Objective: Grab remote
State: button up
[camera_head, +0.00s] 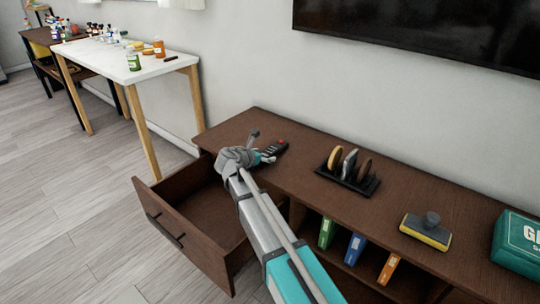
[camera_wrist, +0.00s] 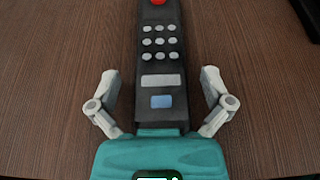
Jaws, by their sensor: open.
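The remote (camera_head: 275,148) is dark with a red button and lies on the brown wooden cabinet top. In the wrist view the remote (camera_wrist: 160,60) runs upright in the picture, with pale round keys, a pale rectangle and a blue key. My gripper (camera_wrist: 160,95) is open, with one grey finger on each side of the remote's near part and a gap on both sides. In the head view my gripper (camera_head: 262,145) is at the remote's left end. The remote's near end is hidden by the teal gripper body.
An open, empty drawer (camera_head: 195,205) sticks out below my arm. A holder with round discs (camera_head: 347,180), a yellow-based brush (camera_head: 426,231) and a teal box (camera_head: 517,245) stand to the right on the cabinet. A white table (camera_head: 95,55) with bottles is at the left.

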jog(key=shift+w+d+f, duration=0.1)
jog(key=shift+w, duration=0.1)
jog(key=shift+c, duration=0.3)
jog(key=c, duration=1.1)
jog(key=shift+c, duration=0.2)
notch_tip(320, 180, up, 3)
jog(key=p, duration=0.3)
jog(key=s+d+r+p, duration=0.2)
jog(key=s+r+p, duration=0.8)
jog(key=s, duration=0.4)
jog(key=shift+d, duration=0.15)
